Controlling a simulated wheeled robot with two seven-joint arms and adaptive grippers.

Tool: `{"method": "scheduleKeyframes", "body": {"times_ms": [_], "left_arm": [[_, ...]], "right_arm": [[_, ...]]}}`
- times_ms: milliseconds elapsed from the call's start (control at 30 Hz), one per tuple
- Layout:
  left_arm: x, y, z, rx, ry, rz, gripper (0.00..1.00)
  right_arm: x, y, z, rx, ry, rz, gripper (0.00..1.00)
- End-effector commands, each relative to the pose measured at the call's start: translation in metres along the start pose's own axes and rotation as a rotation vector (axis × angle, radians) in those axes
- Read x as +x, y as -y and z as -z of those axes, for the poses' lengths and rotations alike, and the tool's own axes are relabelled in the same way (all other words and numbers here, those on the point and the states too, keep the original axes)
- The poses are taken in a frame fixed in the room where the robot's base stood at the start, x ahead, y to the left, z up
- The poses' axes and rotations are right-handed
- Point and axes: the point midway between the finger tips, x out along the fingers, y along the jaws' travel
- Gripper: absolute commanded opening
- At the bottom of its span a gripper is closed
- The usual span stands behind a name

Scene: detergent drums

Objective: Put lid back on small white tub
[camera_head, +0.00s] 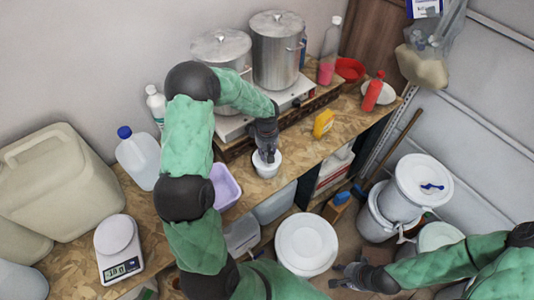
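A small white tub (267,169) stands upright near the front edge of the wooden worktop. My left gripper (267,156) points down at the tub's top, with its fingertips at or just above the rim. The gripper hides part of the tub's top, and I cannot tell whether it holds a lid or whether its fingers are open or shut. My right gripper (337,276) is low at the bottom centre, beside a large round white lid or drum top (306,245). Its fingers are spread apart with nothing visible between them.
A lilac tray (223,186) is left of the tub, and a yellow box (323,123) is to its right. Steel pots (277,50) stand behind on a hotplate. A scale (117,246) and a jug (138,158) are at left. White drums (423,182) stand at right.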

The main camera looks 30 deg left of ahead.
Motion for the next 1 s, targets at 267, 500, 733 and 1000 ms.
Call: {"method": "scheduleKeyframes", "body": {"times_ms": [267, 500, 733, 1000], "left_arm": [[-0.0004, -0.0001, 0.0001, 0.000, 0.000, 0.000, 0.11], [-0.0003, -0.0001, 0.0001, -0.001, 0.000, 0.000, 0.55], [-0.0003, 0.0000, 0.0001, -0.001, 0.000, 0.000, 0.58], [-0.0002, 0.0000, 0.0001, -0.001, 0.000, 0.000, 0.78]], "right_arm": [[0.0001, 0.0000, 0.0000, 0.000, 0.000, 0.000, 0.40], [0.0001, 0.0000, 0.0000, 0.000, 0.000, 0.000, 0.40], [0.0001, 0.0000, 0.0000, 0.000, 0.000, 0.000, 0.40], [0.0001, -0.0001, 0.0000, 0.000, 0.000, 0.000, 0.40]]}}
